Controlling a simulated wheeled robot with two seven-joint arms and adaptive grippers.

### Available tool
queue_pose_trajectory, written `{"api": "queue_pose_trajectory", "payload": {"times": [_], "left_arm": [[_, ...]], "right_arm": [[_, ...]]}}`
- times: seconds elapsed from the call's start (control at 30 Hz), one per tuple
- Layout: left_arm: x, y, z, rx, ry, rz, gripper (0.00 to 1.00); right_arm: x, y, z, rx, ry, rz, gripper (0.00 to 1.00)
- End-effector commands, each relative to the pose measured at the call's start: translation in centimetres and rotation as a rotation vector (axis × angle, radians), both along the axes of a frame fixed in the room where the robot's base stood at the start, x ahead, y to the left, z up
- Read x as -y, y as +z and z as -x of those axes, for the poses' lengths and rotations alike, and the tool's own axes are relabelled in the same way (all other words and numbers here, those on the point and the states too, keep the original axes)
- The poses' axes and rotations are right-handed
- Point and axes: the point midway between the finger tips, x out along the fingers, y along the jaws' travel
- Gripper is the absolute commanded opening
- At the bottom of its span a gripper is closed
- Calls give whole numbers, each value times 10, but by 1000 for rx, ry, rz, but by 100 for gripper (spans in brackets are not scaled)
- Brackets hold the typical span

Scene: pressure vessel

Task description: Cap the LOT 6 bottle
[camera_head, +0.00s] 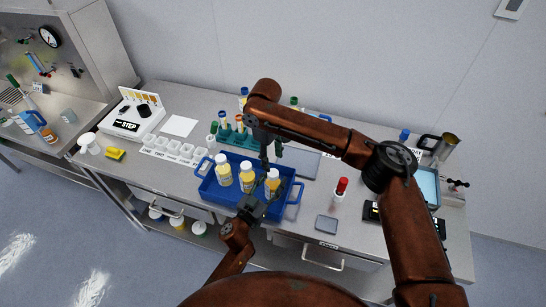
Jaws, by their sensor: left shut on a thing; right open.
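A blue tray (212,191) on the bench holds three pale bottles with yellow bands: a left bottle (223,172), a middle bottle (247,177) and a right bottle (272,184). The lot labels are too small to read, so I cannot tell which is LOT 6. My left gripper (257,203) is at the tray's front edge and appears shut on the lower part of the right bottle; the contact is partly hidden. My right gripper (267,155) points down, open, just above and behind the right bottle. I cannot make out a loose cap.
A teal rack (235,136) with tubes stands behind the tray. White labelled cups (173,148) are to the left. A red-capped bottle (341,187) and a small grey pad (326,224) are to the right. The bench front between tray and pad is clear.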

Motion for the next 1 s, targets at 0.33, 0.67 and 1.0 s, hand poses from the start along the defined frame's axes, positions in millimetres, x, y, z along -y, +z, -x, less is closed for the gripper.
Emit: {"api": "queue_pose_trajectory", "payload": {"times": [0.33, 0.67, 1.0], "left_arm": [[0, -1, 0, -1, 0, -1, 0], [0, -1, 0, -1, 0, -1, 0], [0, -1, 0, -1, 0, -1, 0]], "right_arm": [[2, 8, 3, -7, 570, -66, 45], [2, 9, 4, -5, 696, -78, 45], [2, 1, 4, -8, 693, -77, 45]]}}
